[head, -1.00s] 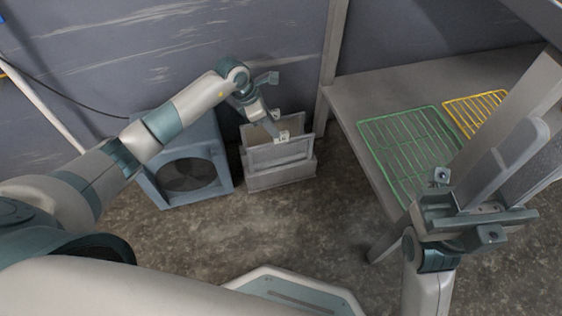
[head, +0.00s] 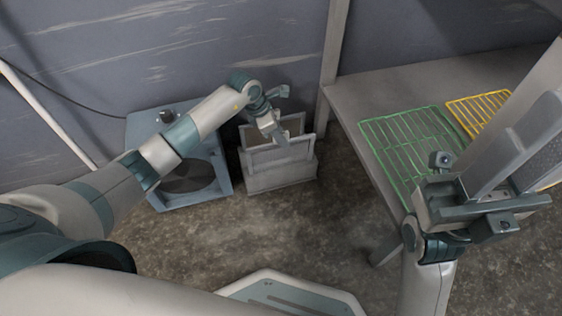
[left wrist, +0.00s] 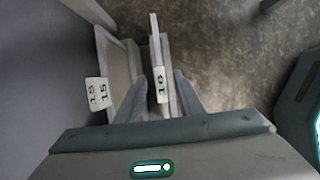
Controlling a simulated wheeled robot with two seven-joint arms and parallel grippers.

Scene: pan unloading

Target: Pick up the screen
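A grey framed screen labelled 10 (left wrist: 163,85) stands upright in a grey slotted holder on the floor. It also shows in the head view (head: 283,153). A second framed screen labelled 15 (left wrist: 118,70) stands beside it, at its left in the left wrist view. My left gripper (left wrist: 160,85) is open, with its two tapered fingers on either side of screen 10. I cannot tell whether they touch it. In the head view the left gripper (head: 278,138) covers part of the screens' top edges. My right gripper (head: 520,120) points up close to the head camera; its fingertips are unclear.
A blue-grey box fan (head: 215,190) stands just left of the holder (head: 282,182). A grey table (head: 350,95) at the right carries a green wire rack (head: 400,135) and a yellow wire rack (head: 475,108). A post (head: 333,60) rises behind. The floor (head: 290,230) in front is clear.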

